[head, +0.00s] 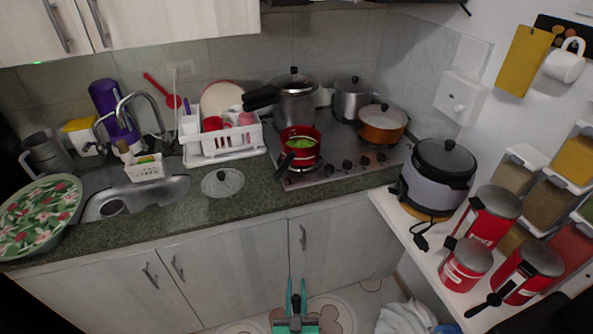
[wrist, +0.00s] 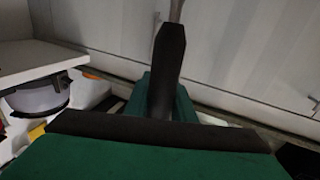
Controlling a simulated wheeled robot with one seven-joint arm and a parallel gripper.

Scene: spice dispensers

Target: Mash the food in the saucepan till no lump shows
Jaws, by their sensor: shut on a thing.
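The red saucepan (head: 303,159) stands on the stovetop, its dark handle pointing toward the front left. Green food (head: 300,143) shows inside it; how lumpy it is cannot be told at this size. My gripper (head: 296,287) is low in front of the base cabinets, well below and apart from the saucepan. It is shut on a dark-handled tool (wrist: 168,65). In the wrist view, the dark handle stands between the green fingers and a thin grey rod leaves its tip. The tool's far end is not seen, so its kind cannot be told.
The stovetop (head: 330,168) also holds a pressure cooker (head: 294,102), a steel pot (head: 352,100) and an orange pot (head: 381,125). A glass lid (head: 222,182) lies on the counter, near a white dish rack (head: 222,145). A rice cooker (head: 436,175) and red canisters stand on the right shelf.

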